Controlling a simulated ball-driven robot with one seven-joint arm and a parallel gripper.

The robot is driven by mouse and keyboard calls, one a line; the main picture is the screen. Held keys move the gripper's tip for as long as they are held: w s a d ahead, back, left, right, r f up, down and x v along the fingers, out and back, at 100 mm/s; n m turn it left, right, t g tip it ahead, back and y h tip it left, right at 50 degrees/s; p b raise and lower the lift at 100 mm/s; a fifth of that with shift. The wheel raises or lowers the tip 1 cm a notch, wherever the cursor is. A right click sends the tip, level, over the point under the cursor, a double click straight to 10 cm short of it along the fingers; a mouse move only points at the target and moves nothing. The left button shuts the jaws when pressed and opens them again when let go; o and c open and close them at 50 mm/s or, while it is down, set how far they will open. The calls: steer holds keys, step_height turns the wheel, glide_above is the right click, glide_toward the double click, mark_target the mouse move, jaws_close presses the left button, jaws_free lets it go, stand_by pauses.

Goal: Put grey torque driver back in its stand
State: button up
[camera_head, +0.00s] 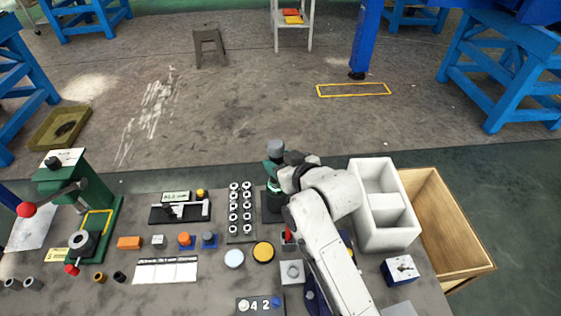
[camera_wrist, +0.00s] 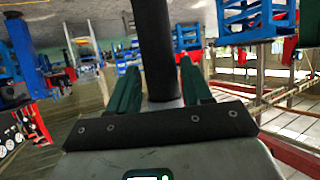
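The grey torque driver shows its grey cap (camera_head: 275,147) in the head view, standing roughly upright at my gripper (camera_head: 274,172). In the wrist view its dark shaft (camera_wrist: 156,45) runs between the two green fingers of my gripper (camera_wrist: 160,72). The fingers lie close against both sides of the shaft, so my gripper looks shut on it. A black block (camera_head: 270,211), possibly the stand, shows just below the gripper in the head view. My arm hides much of that area, and I cannot tell whether the driver's lower end touches the block.
A rack of several ringed holes (camera_head: 241,211) stands just left of the gripper. A white divided bin (camera_head: 393,235) and a wooden crate (camera_head: 455,235) are at the right. A green press with a red-knobbed lever (camera_head: 75,185) stands at the far left. Small parts crowd the table front.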

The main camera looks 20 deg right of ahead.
steer(key=o, duration=0.3)
steer(key=shift+f, duration=0.1)
steer(key=shift+s+f, duration=0.1)
steer(key=shift+f, duration=0.1)
steer(key=shift+r+p+v, duration=0.2)
steer(key=shift+p+v, duration=0.6)
steer(key=shift+v, duration=0.1)
steer(key=p+v, duration=0.2)
steer(key=v, duration=0.1)
steer(key=v, duration=1.1)
steer(key=shift+b, duration=0.35)
steer(key=shift+f, duration=0.15)
